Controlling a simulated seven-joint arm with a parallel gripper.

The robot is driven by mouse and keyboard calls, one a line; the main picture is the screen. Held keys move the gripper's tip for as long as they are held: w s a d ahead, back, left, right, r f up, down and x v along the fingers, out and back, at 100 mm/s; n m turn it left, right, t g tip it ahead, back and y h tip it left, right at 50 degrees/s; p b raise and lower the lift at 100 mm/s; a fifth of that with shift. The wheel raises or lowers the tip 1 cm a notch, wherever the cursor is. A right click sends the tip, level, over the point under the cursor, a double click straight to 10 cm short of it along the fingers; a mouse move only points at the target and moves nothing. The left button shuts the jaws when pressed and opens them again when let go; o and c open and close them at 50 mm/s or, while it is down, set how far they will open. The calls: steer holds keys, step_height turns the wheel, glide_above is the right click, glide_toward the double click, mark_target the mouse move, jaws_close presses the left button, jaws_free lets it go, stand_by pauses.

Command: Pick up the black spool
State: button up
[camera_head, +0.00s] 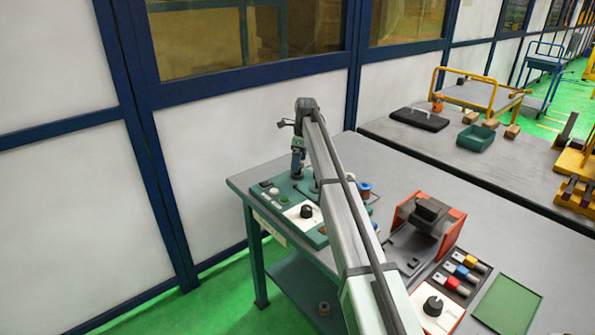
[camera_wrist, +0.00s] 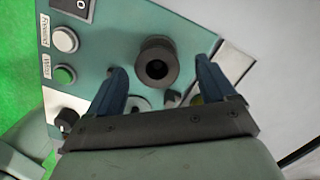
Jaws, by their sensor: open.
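The black spool (camera_wrist: 157,62) stands on the green-topped panel (camera_wrist: 110,40) in the wrist view, seen from above with a round hole in its middle. My gripper (camera_wrist: 161,68) is open, with one blue finger on the left of the spool and one on the right. Gaps show between the spool and both fingers, and the height between them is hard to judge. In the head view my gripper (camera_head: 298,170) hangs over the back part of the green panel (camera_head: 318,240). The spool cannot be told clearly from the fingers there.
The panel carries a white button (camera_wrist: 64,40), a green button (camera_wrist: 65,74) and a black knob (camera_head: 306,212). A copper-coloured spool (camera_head: 364,190) stands right of my arm. An orange-sided fixture (camera_head: 450,236) and a flat green tray (camera_head: 507,304) are farther right.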

steer(key=f, duration=0.3)
steer(key=shift+s+a+f, duration=0.1)
steer(key=shift+a+f, duration=0.15)
steer(key=shift+a, duration=0.05)
steer(key=c, duration=1.1)
steer(key=shift+r, duration=0.15)
